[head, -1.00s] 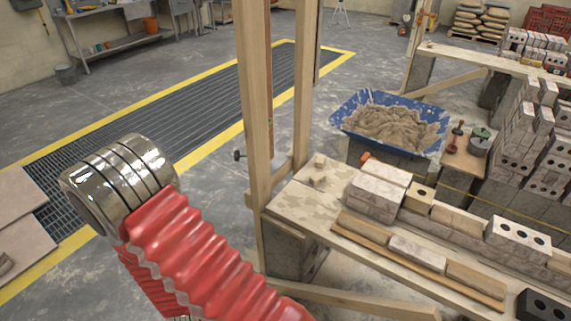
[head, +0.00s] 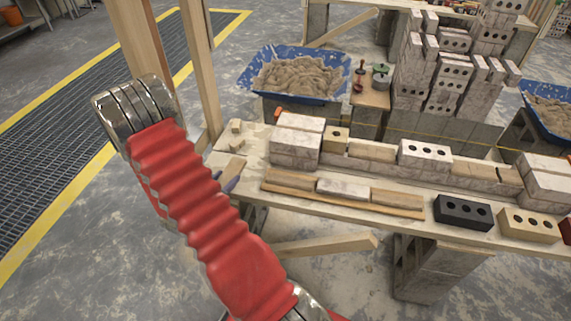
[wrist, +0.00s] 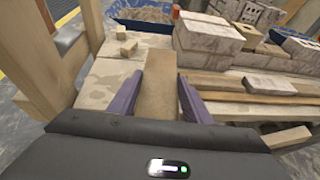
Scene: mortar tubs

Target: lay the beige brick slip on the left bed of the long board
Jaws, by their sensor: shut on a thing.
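My gripper (wrist: 158,100) is shut on the beige brick slip (wrist: 160,90), which lies lengthwise between its two purple fingers. In the head view the slip (head: 234,167) and a purple finger (head: 229,184) show beside my red arm sleeve, at the bench's left end; the rest of the gripper is hidden. The long board (head: 345,206) lies along the bench's front edge, to the right of the gripper. Its left bed (head: 290,180) is a flat brown strip with nothing visible on it. A whitish piece (head: 343,187) sits mid-board, and a tan strip (head: 397,197) is at right.
A stacked block pier (head: 295,148) and a low brick course stand behind the board. Small wooden blocks (head: 236,126) lie at the bench's left end. A timber post (head: 197,70) rises close by on the left. Black (head: 462,212) and cream (head: 528,225) holed bricks stand at right.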

